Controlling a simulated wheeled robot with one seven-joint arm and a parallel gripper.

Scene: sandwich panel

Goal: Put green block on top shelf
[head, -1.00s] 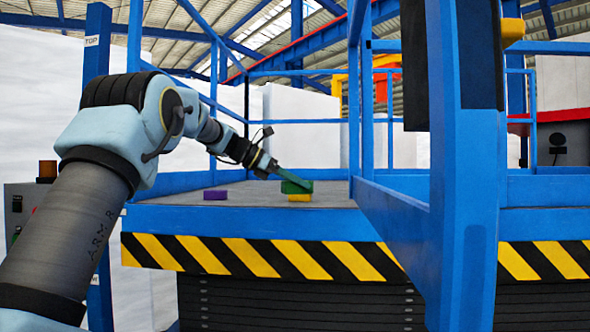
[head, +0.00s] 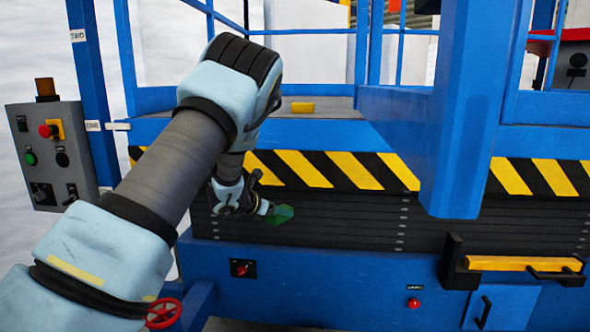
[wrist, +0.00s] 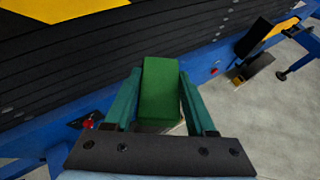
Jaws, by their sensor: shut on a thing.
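The green block (head: 283,214) is in my gripper (head: 268,209), low in front of the dark bellows under the platform. In the wrist view the green block (wrist: 160,92) stands between the two teal fingers of my gripper (wrist: 158,84), which are shut on it. The block is clear of the platform, and nothing shows beneath it. A post (head: 88,70) at left carries labels reading TWO and ONE. No shelf marked top is in view.
A thick blue post (head: 470,110) stands right of my arm. A control box (head: 52,155) stands at left. A yellow-barred bracket (head: 525,263) sticks out at lower right.

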